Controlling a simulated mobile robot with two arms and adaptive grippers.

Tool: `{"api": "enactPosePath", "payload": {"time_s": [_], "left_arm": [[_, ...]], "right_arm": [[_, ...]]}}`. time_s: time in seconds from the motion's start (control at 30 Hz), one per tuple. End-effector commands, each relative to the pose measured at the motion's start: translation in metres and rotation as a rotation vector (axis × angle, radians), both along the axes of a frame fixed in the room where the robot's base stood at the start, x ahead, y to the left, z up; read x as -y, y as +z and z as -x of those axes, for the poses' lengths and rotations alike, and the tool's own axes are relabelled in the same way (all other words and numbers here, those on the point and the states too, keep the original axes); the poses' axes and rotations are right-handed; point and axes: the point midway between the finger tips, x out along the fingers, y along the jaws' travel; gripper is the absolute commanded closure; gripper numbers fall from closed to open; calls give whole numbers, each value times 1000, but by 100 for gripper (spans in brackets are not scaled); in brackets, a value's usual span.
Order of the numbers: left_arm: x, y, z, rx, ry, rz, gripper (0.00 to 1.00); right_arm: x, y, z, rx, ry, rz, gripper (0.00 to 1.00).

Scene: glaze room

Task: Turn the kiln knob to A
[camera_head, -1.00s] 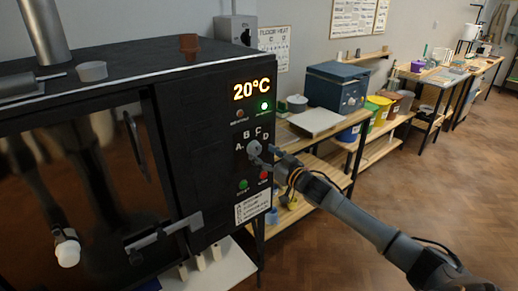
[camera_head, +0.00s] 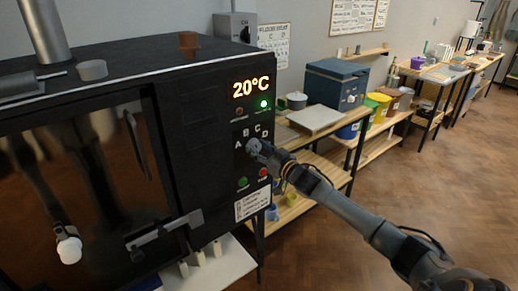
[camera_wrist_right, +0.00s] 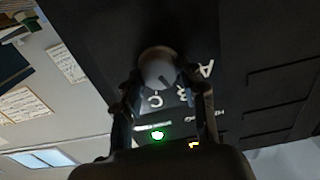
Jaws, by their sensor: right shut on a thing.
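The kiln (camera_head: 185,120) is a black box at the left of the head view. Its grey round knob (camera_head: 253,146) is on the right part of the front panel, with letters A, B, C and D around it. My right gripper (camera_head: 262,151) is shut on the knob from the right. In the right wrist view the knob (camera_wrist_right: 158,66) lies between the fingers of the right gripper (camera_wrist_right: 162,82). A dark mark on the knob seems to point between B and C there. D is hidden in that view. My left gripper is not in view.
The display (camera_head: 251,88) reads 20°C, with a lit green lamp (camera_head: 263,104) below it. A green button (camera_head: 242,182) and a red button (camera_head: 263,173) sit below the knob. Wooden shelves (camera_head: 335,150) stand to the right. The floor (camera_head: 430,190) is open.

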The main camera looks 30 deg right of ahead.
Motion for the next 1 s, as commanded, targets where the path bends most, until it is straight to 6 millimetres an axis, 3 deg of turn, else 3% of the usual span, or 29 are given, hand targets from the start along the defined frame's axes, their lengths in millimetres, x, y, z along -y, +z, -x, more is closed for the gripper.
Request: {"api": "enactPosePath", "payload": {"time_s": [0.37, 1.0], "left_arm": [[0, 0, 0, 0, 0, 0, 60], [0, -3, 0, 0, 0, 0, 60]], "right_arm": [[0, 3, -1, 11, 0, 82, 91], [-1, 4, -1, 54, -3, 588, 91]]}}
